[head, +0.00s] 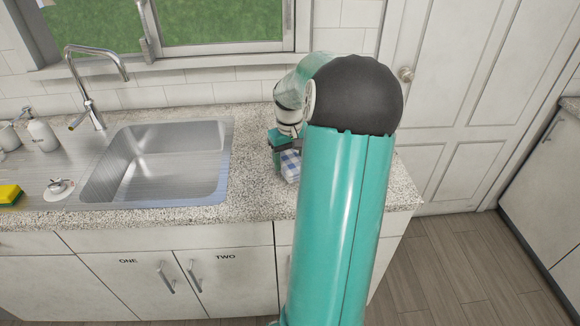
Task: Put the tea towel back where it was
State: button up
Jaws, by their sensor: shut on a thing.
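A blue-and-white checked tea towel (290,166) is at the right part of the counter, to the right of the sink. My gripper (281,156) is shut on the towel, at or just above the counter top. My own teal arm and its dark joint hide the right side of the towel and the counter behind it. I cannot tell whether the towel touches the counter.
The steel sink (150,165) with its tap (95,85) is to the left. A soap bottle (42,135), a sink plug (60,186) and a yellow-green sponge (10,196) stand left of it. Cabinet doors marked ONE (125,285) and TWO (232,280) are shut below.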

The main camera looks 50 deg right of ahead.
aim_at(290, 166)
jog(key=shift+w+d+f, duration=0.1)
jog(key=shift+d+f, duration=0.1)
jog(key=shift+f, duration=0.2)
notch_tip(290, 166, down, 3)
jog(key=shift+r, duration=0.1)
jog(key=o, duration=0.9)
jog(key=shift+o, duration=0.2)
